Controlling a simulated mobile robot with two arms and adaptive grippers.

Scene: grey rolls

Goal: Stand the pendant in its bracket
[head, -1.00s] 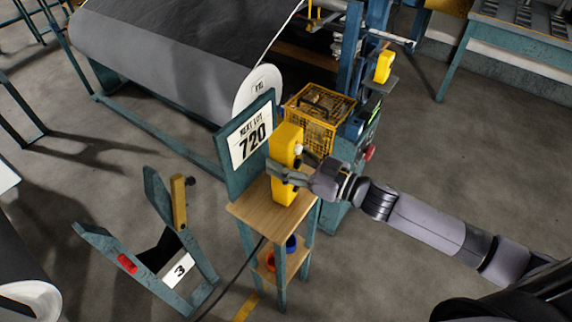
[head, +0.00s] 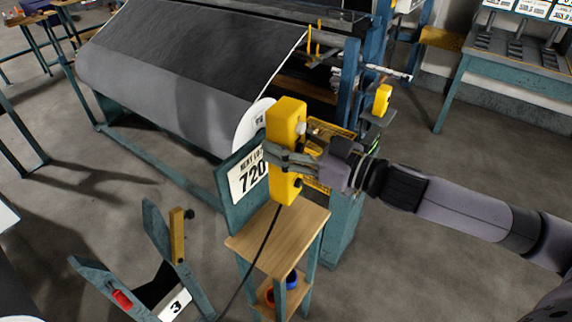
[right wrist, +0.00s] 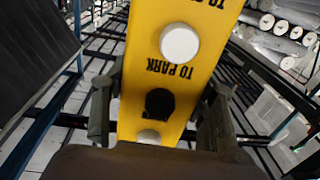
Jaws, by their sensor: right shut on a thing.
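The yellow pendant (head: 289,122) is upright and clear above the small wooden-topped stand, with a black cable (head: 263,232) hanging from its lower end. My right gripper (head: 285,160) is shut on it around its middle, coming from the right. In the right wrist view the pendant (right wrist: 178,75) fills the middle between the fingers (right wrist: 160,110), with white and black buttons and the words "TO PARK". I cannot pick out its bracket for certain. A smaller yellow box (head: 383,98) is at a grey plate on the blue machine post. My left gripper is not in view.
The wooden stand top (head: 277,243) is bare. Behind the pendant are a "NEXT LOT 720" sign (head: 246,180), a yellow wire basket (head: 322,185) and a large grey roll (head: 170,85). A teal cradle (head: 160,225) stands at lower left. Floor on the right is open.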

